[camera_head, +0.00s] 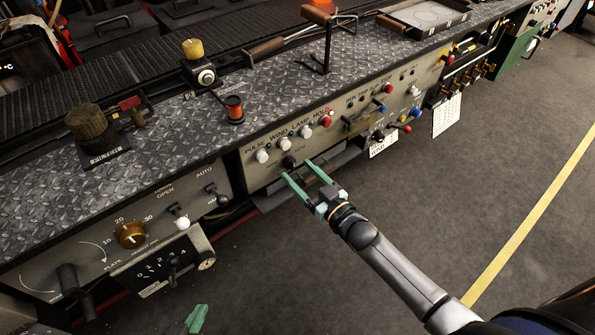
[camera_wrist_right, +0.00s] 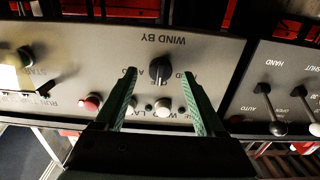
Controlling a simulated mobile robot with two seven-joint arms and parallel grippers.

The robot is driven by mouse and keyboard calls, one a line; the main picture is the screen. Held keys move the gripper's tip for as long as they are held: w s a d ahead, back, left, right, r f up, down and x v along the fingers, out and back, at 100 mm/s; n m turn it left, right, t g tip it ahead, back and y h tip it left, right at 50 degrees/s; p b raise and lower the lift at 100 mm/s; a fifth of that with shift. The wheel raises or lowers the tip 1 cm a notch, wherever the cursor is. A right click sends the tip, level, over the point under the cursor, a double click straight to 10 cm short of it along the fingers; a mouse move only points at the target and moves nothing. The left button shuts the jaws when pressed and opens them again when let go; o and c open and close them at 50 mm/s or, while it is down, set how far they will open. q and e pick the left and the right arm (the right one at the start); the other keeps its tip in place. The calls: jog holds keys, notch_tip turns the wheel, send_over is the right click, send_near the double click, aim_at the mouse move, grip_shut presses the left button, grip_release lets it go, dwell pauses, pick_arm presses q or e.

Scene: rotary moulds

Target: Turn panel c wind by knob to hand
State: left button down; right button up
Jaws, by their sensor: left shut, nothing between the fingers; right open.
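The panel marked WIND BY has a black knob (camera_wrist_right: 160,70), seen upside down in the right wrist view below its lettering. In the head view the same knob (camera_head: 290,162) sits low on the grey panel, under a row of white buttons. My right gripper (camera_head: 297,169) is open in front of this panel. Its green fingers (camera_wrist_right: 159,74) point at the knob, one to each side; contact cannot be told. The knob's exact setting is unclear. My left gripper (camera_head: 196,318) shows only as a green fingertip piece at the bottom edge, shut and away from the panel.
White buttons (camera_wrist_right: 163,107) and a red button (camera_wrist_right: 92,102) lie close to the fingers. A neighbouring panel has AUTO and OPEN levers (camera_head: 182,222). The gold dial (camera_head: 131,234) is further left. The floor (camera_head: 480,170) at right is clear.

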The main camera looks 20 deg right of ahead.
jog(key=shift+w+a, duration=0.25)
jog(key=shift+w, duration=0.4)
jog(key=shift+c, duration=0.4)
grip_shut()
